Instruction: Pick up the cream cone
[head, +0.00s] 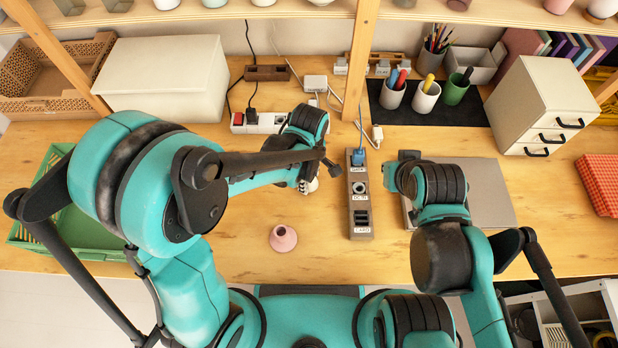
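A small cream-white piece (313,185) shows at the end of my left arm, mostly hidden by the wrist and gripper; it may be the cream cone, but its shape is not clear. My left gripper (305,187) points down at it over the table, left of the grey power strip. Its fingers are largely hidden, so I cannot tell whether they are open or shut on it.
The grey power strip (360,215) with a blue plug lies mid-table. A green crate (45,236) is at the left. Pen cups, a white drawer box (541,103) and a white lidded box (163,78) stand at the back. Bare wood lies around the pink piece.

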